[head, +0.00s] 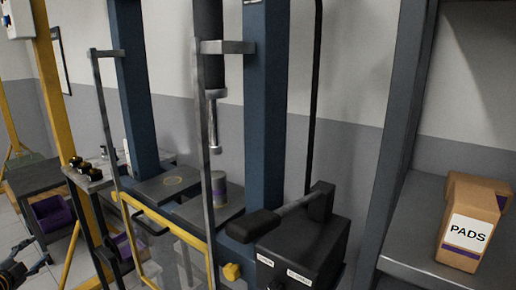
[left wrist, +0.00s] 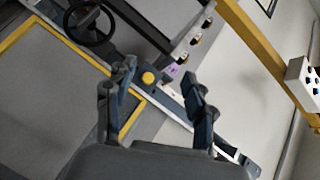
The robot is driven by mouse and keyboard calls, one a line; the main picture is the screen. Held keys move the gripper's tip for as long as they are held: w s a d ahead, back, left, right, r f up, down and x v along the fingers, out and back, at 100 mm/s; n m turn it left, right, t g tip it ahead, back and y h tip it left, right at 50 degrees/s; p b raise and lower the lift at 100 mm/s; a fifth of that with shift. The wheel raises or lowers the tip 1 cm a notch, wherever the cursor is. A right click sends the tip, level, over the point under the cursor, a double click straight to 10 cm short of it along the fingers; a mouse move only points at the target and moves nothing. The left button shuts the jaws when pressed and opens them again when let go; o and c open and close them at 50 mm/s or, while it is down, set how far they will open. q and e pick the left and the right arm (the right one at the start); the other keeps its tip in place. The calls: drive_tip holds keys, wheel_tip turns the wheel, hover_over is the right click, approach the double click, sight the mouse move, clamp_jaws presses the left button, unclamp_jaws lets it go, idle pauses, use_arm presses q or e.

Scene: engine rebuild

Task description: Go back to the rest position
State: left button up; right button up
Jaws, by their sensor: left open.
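My left gripper (left wrist: 160,92) is open, its two dark fingers spread apart with nothing between them in the left wrist view. Beyond the fingers a yellow round knob (left wrist: 149,77) shows on a long grey and blue beam; the fingers do not visibly touch it. In the head view only a dark part of my left gripper (head: 14,271) shows at the lower left edge, over the floor. My right gripper is in neither view.
A blue press frame (head: 268,120) with a yellow bar fills the middle. A black box with a lever (head: 305,240) stands in front. A PADS carton (head: 468,222) sits on a grey shelf (head: 408,245) at right. A dark bench with a purple bin (head: 52,212) stands at left.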

use_arm(q)
drive_tip(key=s+a+f+n+g+y, duration=0.25)
drive_tip(key=s+a+f, duration=0.35)
drive_tip(key=s+f, duration=0.55)
drive_tip(key=s+a+f+n+g+y, duration=0.2)
drive_tip(key=s+a+f+g, duration=0.25)
drive_tip(key=s+f, duration=0.65)
drive_tip(key=s+a+f+n+g+y, duration=0.1)
drive_tip(key=s+a+f+g, duration=0.1)
drive_tip(key=s, duration=0.7)
drive_tip(key=s+a+f+g+y, duration=0.1)
drive_tip(key=s+a+f+g, duration=0.15)
drive_tip(key=s, duration=0.75)
drive_tip(key=s+a+f+n+g, duration=0.1)
drive_tip(key=s+a+g, duration=0.15)
drive_tip(key=s, duration=0.65)
drive_tip(key=s+d+f+n+h, duration=0.1)
drive_tip(key=s+d+f+h, duration=0.15)
drive_tip(key=d+f, duration=1.05)
drive_tip(key=s+d+f+n+h, duration=0.1)
drive_tip(key=s+d+f+h, duration=0.15)
drive_tip(key=d+f, duration=1.05)
drive_tip(key=s+d+h+p, duration=0.1)
drive_tip(key=d+h, duration=0.1)
drive_tip(key=d, duration=1.5)
drive_tip(key=s+d+r+n+h+p, duration=0.1)
drive_tip(key=d+h+p, duration=0.1)
drive_tip(key=d, duration=1.5)
drive_tip(key=shift+d+r+g, duration=0.2)
drive_tip(key=shift+g, duration=0.1)
